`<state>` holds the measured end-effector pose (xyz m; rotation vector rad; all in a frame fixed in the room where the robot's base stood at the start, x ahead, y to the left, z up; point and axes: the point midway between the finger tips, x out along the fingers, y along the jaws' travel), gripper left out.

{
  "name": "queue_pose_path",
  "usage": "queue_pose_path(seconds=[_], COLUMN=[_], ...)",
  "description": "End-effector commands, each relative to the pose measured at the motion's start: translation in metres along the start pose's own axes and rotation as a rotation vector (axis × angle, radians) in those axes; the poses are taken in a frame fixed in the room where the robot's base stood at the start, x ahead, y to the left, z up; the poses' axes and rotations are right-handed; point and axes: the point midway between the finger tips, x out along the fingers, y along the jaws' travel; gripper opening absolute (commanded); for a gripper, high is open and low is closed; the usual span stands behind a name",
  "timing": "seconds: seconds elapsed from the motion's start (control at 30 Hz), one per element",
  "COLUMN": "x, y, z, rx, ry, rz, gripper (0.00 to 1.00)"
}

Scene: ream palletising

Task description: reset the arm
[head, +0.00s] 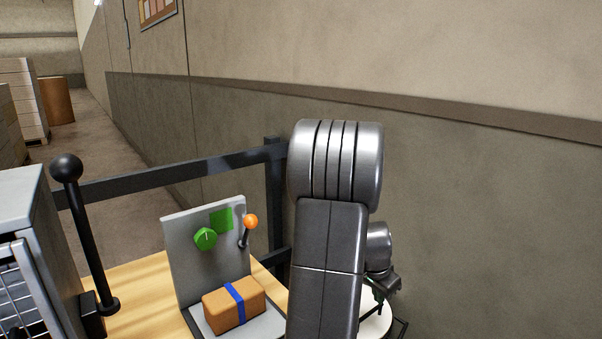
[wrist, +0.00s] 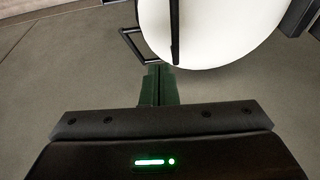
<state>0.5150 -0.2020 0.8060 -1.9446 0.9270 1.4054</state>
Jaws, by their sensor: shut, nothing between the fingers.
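My gripper (wrist: 158,72) shows in the wrist view with its two dark green fingers shut together and nothing between them. It points toward the edge of a white round surface (wrist: 215,45); I cannot tell how far apart they are. In the head view my arm stands bent in the middle, and my gripper (head: 380,307) is partly hidden behind it at the lower right, over a white round top (head: 374,326).
A brown package (head: 222,312) with a blue band lies before a grey panel (head: 182,250) with a green knob (head: 205,239) and orange-balled lever (head: 250,222). A black lever (head: 88,235) stands left. A dark rail (head: 170,172) and wall are behind.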

Motion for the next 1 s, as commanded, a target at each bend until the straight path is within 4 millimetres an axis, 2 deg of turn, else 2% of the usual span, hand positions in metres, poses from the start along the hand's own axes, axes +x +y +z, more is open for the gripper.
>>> queue_pose_path(seconds=[0.43,0.5,1.0], x=[-0.08,-0.057,0.03], y=[0.021,0.017,-0.006], z=[-0.001,0.002,0.003], rx=[0.001,-0.002,-0.001], ry=[0.004,-0.005,-0.003], rz=[-0.003,0.004,0.003], gripper=[0.0,0.0,0.0])
